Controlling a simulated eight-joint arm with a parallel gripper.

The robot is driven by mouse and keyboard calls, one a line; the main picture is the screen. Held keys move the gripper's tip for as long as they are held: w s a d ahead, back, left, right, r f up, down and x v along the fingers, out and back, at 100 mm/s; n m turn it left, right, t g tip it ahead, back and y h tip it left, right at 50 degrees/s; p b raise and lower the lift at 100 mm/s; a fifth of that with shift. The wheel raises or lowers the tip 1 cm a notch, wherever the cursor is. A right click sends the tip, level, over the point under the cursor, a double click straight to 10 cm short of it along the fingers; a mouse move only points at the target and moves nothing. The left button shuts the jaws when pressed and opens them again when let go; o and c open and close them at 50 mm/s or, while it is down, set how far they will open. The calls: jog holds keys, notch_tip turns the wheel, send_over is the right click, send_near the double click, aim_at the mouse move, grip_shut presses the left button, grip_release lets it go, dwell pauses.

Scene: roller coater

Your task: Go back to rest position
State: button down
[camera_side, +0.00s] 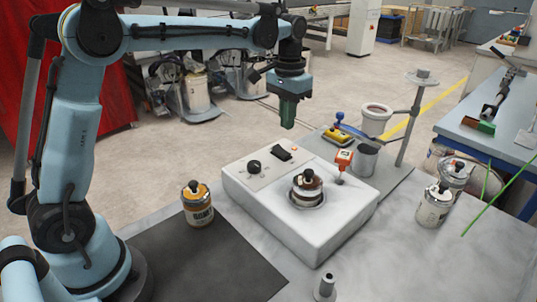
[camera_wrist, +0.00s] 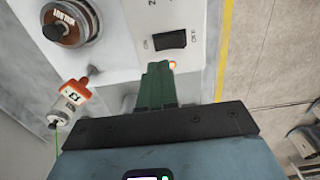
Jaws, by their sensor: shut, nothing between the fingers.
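My gripper (camera_side: 289,112) hangs fingers down in the air above the back of the white machine (camera_side: 318,232), touching nothing. Its green fingers are together and empty. In the wrist view my gripper (camera_wrist: 158,68) is also shut, with the machine's panel and black switch (camera_wrist: 170,40) beneath. The machine carries a black knob (camera_side: 254,166), a switch (camera_side: 281,154) and a round well with a dark-lidded can (camera_side: 307,189) in it.
A yellow-topped can (camera_side: 197,204) stands left of the machine. Two cans (camera_side: 434,205) stand at the right. Behind the machine are a grey cup (camera_side: 365,160), a post with a small platform (camera_side: 421,80) and a blue-yellow item (camera_side: 338,132). A small cone (camera_side: 325,287) stands in front.

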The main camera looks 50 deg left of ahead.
jog(key=s+d+f+t, duration=0.1)
jog(key=s+t, duration=0.2)
jog(key=s, duration=0.5)
jog(key=s+d+f+t, duration=0.1)
jog(key=s+t, duration=0.3)
jog(key=s, duration=0.5)
jog(key=shift+s+f, duration=0.25)
jog(key=shift+s, duration=0.05)
